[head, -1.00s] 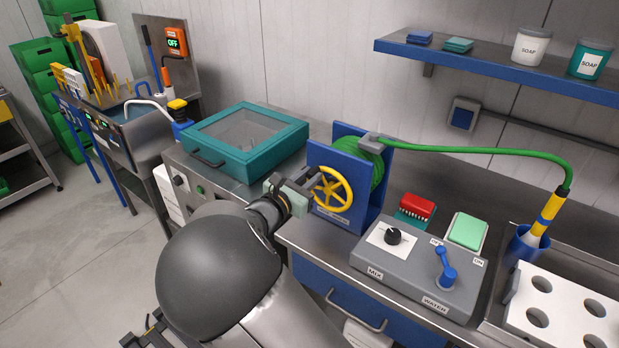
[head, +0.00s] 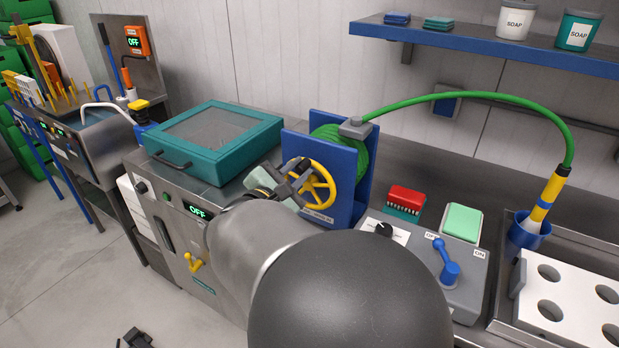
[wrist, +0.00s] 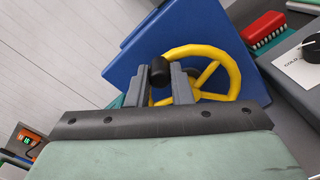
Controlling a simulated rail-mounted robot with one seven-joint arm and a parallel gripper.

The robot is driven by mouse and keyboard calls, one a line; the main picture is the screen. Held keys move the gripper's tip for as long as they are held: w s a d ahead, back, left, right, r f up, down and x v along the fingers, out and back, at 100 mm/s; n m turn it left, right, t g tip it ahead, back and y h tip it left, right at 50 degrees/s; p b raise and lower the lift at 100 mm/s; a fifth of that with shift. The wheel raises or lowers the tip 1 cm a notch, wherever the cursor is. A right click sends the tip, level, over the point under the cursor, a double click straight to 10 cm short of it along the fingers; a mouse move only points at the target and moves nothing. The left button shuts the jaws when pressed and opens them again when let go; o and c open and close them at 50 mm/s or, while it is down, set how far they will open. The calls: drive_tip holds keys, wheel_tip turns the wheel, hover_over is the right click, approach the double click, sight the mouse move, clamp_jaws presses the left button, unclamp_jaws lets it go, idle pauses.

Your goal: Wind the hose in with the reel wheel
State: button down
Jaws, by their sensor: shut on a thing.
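The yellow reel wheel (head: 325,186) is on the front of a blue reel stand (head: 348,205). Green hose (head: 450,96) is wound on the drum behind the wheel. My gripper (head: 294,176) is at the wheel's upper left rim. In the wrist view its fingers (wrist: 168,82) are shut on the wheel's black handle knob (wrist: 160,70), beside the yellow wheel (wrist: 228,65). My arm hides part of the bench front.
A teal lidded box (head: 212,143) stands left of the reel. A red brush (head: 406,198), a green sponge (head: 462,222) and a control panel with a blue lever (head: 446,262) are to the right. A white tray with holes (head: 575,300) is at far right. A blue shelf (head: 490,45) hangs above.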

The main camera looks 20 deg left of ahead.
idle(0.3)
drive_tip(key=c, duration=1.3)
unclamp_jaws()
drive_tip(key=shift+d, duration=0.1)
drive_tip(key=s+a+b, duration=0.1)
drive_tip(key=s+a, duration=0.1)
drive_tip(key=s, duration=1.5)
drive_tip(key=shift+s+a+b, duration=0.15)
drive_tip(key=shift+a+b, duration=0.15)
drive_tip(key=shift+b, duration=0.05)
